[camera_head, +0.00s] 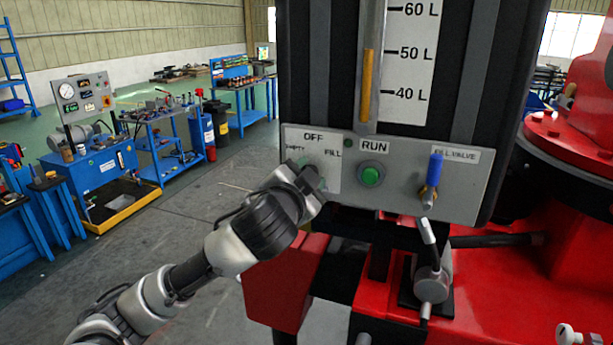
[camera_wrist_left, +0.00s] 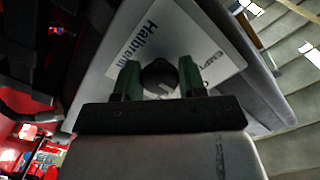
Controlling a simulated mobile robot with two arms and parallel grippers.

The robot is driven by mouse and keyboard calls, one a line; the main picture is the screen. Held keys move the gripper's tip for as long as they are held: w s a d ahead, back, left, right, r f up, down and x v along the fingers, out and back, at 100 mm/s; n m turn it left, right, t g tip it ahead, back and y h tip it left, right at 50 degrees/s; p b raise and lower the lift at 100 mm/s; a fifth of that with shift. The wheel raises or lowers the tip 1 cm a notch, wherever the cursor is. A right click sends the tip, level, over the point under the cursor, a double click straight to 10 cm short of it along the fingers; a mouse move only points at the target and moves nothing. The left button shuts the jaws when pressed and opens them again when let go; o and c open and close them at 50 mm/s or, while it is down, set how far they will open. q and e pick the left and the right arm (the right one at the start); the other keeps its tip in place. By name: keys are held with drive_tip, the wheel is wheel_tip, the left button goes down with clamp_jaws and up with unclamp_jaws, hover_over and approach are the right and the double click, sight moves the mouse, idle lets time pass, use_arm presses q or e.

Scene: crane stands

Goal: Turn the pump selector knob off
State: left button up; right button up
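The pump selector knob is hidden in the head view behind my left gripper (camera_head: 312,180), which is at the selector plate (camera_head: 328,180). The plate is marked OFF at the top, EMPTY at the left and FILL at the right. In the left wrist view, the dark round knob (camera_wrist_left: 158,74) sits between the two green fingers of my left gripper (camera_wrist_left: 160,72). The fingers are apart, one on each side of the knob and very close to it. Whether they press on it is unclear. Where the knob points cannot be read. My right gripper is not in view.
Right of the selector are a green RUN button (camera_head: 371,176) and a blue-handled fill valve (camera_head: 434,173). A metal lever (camera_head: 431,270) stands below the panel. A level gauge (camera_head: 368,85) is above. Red crane parts fill the right side. Blue workbenches (camera_head: 95,165) stand far left.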

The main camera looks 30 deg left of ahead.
use_arm(q)
drive_tip(key=o, duration=0.4)
drive_tip(key=shift+c, duration=0.2)
drive_tip(key=shift+s, duration=0.1)
drive_tip(key=b+v, duration=1)
drive_tip(key=b, duration=0.4)
drive_tip(key=shift+s, duration=0.3)
